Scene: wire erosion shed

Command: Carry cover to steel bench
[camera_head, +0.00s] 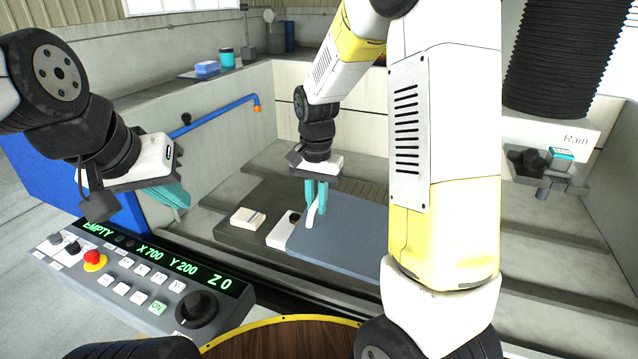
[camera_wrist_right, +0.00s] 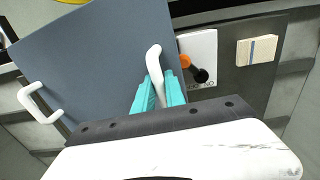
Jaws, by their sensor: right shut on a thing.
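The cover (camera_head: 350,238) is a flat blue-grey plate with white handles. It lies over part of the dark slab inside the machine tank in the head view. In the right wrist view the cover (camera_wrist_right: 95,70) fills the upper left, with one white handle (camera_wrist_right: 38,102) free at its left edge. My right gripper (camera_head: 316,205) is shut on the other white handle (camera_wrist_right: 155,68), its teal fingers at the cover's edge. I cannot tell whether the cover is lifted. My left gripper (camera_head: 172,196) hangs above the control panel, away from the cover; its fingers overlap in view. The steel bench is not identifiable here.
A control panel (camera_head: 150,275) with a red button and dial stands at the front left. A white block with a dark knob (camera_head: 284,230) and a pale block (camera_head: 248,218) sit beside the cover. The pale tank wall (camera_head: 225,120) and a blue pipe (camera_head: 215,117) stand behind.

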